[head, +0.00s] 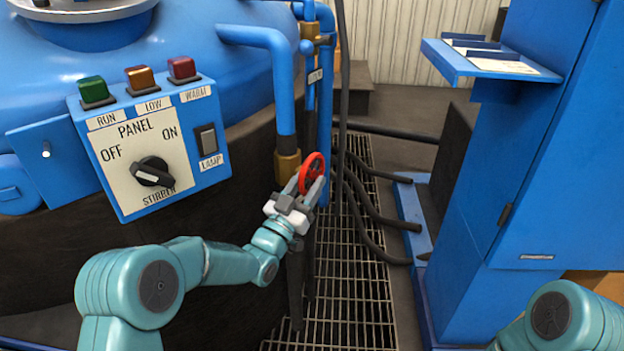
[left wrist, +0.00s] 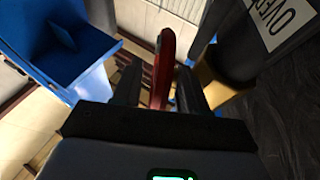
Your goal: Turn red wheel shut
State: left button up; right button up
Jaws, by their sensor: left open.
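The red wheel (head: 312,172) is a small spoked handwheel on the blue pipework, beside a brass fitting (head: 288,165). My left gripper (head: 311,186) is at the wheel, with its fingers open around the lower part of the rim. In the left wrist view the red wheel (left wrist: 162,70) is seen edge-on between the two dark fingers (left wrist: 157,88), with a gap on the right side; contact on the left side is hard to tell. My right gripper is out of view; only part of my right arm shows at the lower right.
A control panel (head: 135,185) with lamps and a knob is on the blue vessel at left. A blue cabinet (head: 540,190) with a shelf (head: 490,62) stands at right. Black hoses (head: 365,215) cross the floor grating (head: 345,300). Blue pipes (head: 283,90) rise behind the gripper.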

pick_arm(q)
jog(key=shift+x, duration=1.1)
grip_shut()
